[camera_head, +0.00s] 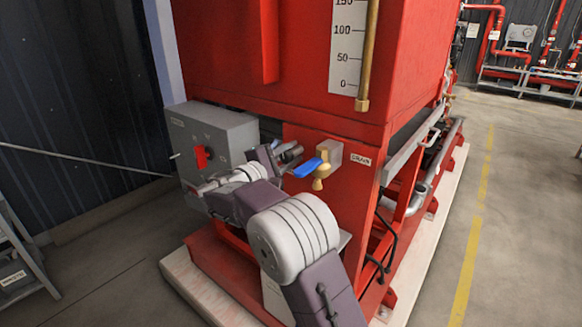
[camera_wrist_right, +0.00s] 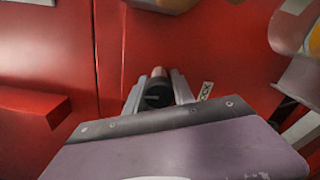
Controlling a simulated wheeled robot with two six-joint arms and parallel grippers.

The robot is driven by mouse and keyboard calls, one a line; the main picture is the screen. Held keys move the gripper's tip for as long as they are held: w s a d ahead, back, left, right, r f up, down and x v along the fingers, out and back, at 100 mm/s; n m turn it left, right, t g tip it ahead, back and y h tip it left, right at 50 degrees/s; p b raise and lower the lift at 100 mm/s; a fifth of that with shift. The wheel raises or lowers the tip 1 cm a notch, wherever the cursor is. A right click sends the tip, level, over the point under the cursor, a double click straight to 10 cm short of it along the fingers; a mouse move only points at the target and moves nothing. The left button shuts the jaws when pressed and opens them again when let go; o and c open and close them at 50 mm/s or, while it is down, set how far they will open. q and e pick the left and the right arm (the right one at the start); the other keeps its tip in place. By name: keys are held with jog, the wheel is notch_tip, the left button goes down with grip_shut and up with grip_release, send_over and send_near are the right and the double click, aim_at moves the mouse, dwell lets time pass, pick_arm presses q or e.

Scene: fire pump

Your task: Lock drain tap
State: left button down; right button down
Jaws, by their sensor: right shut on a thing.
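The drain tap (camera_head: 320,178) is a brass valve on the red front panel, beside a white "DRAIN" label (camera_head: 361,160). Its blue lever handle (camera_head: 306,168) points left and slightly down. My right gripper (camera_head: 284,154) is just left of the tap, close to the end of the blue lever. It is shut on a small dark cylindrical object, which shows between the fingers in the wrist view (camera_wrist_right: 157,90); I cannot tell what it is. My left gripper is not in view.
A grey control box (camera_head: 212,140) with a red rotary switch (camera_head: 202,157) stands left of the gripper. The red tank (camera_head: 290,60) with a level scale rises above. A metal ladder (camera_head: 20,265) is at far left. The floor at right is clear.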

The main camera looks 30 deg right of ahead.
aim_at(282, 159)
jog(key=shift+m+b, duration=0.9)
jog(key=c, duration=1.1)
grip_release()
jog(key=shift+o, duration=0.2)
jog(key=v, duration=0.9)
jog(key=shift+p, duration=0.35)
